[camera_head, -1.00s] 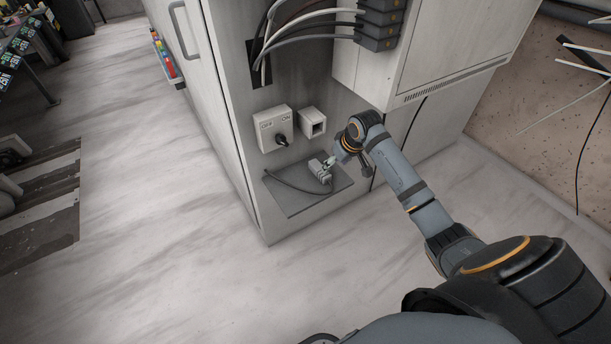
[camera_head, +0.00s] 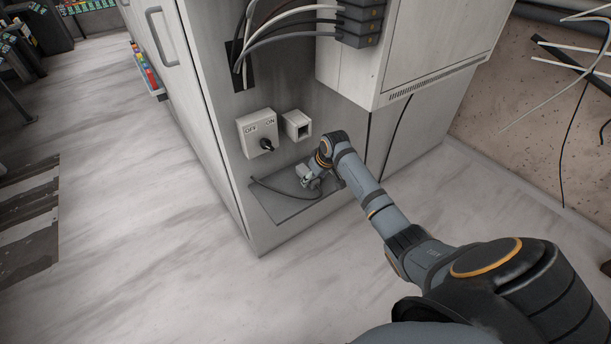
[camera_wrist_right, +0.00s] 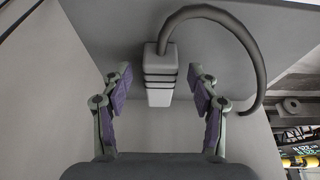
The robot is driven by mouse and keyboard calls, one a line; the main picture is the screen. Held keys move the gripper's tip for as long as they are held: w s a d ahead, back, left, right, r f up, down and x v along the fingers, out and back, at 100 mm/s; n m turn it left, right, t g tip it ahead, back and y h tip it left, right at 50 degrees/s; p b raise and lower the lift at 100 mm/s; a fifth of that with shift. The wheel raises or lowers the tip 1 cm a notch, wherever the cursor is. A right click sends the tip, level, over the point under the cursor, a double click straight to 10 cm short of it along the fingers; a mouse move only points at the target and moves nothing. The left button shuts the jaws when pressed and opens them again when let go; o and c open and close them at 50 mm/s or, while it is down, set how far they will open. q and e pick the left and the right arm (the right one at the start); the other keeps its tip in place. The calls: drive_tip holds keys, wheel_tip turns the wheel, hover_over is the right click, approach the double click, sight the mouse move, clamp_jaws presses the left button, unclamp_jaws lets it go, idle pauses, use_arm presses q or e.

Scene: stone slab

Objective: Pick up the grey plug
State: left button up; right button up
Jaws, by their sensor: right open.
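The grey plug (camera_wrist_right: 161,72) shows in the right wrist view, a pale ribbed block with a thick dark cable curving off to the right. It lies between the two fingers of my right gripper (camera_wrist_right: 160,84), with a gap on each side. The right gripper is open and not touching the plug. In the head view the right gripper (camera_head: 312,180) is over the small grey shelf (camera_head: 283,212), and it mostly hides the plug there. The plug's cable (camera_head: 272,188) lies on the shelf. My left gripper is not in view.
An OFF/ON switch box (camera_head: 258,133) and a small socket box (camera_head: 297,125) are on the cabinet wall above the shelf. A larger white box (camera_head: 405,60) juts out above my right arm. Dark and white cables (camera_head: 290,32) hang at the top.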

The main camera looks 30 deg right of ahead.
clamp_jaws()
drive_tip(key=shift+r, duration=0.1)
idle(0.3)
